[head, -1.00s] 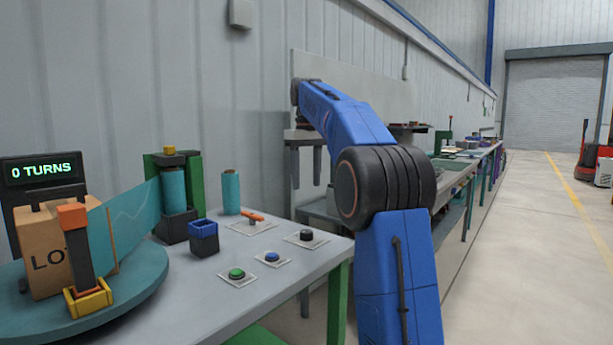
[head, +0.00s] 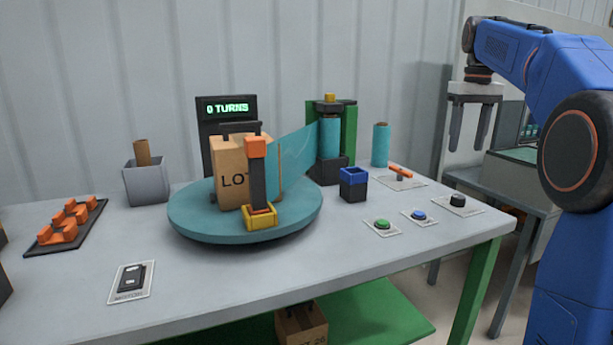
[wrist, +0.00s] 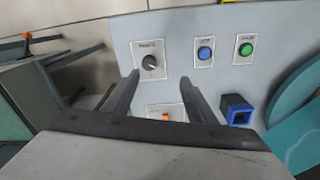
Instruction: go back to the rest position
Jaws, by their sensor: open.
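My gripper (head: 469,124) is open and empty at the upper right in the head view. It points down and hangs above and beyond the right end of the table (head: 300,275). In the wrist view my gripper's two fingers (wrist: 157,98) stand apart with nothing between them. Below them are the black knob (wrist: 150,62), the blue button (wrist: 205,53), the green button (wrist: 246,49) and part of the orange switch (wrist: 166,116), partly hidden by my gripper.
A teal turntable (head: 190,222) carries a cardboard box (head: 228,165) and an orange-topped tool (head: 257,175). A blue-rimmed cup (head: 353,185), a teal roll (head: 380,146) and a film stand (head: 347,130) are nearby. A display (head: 228,107) reads 0 TURNS.

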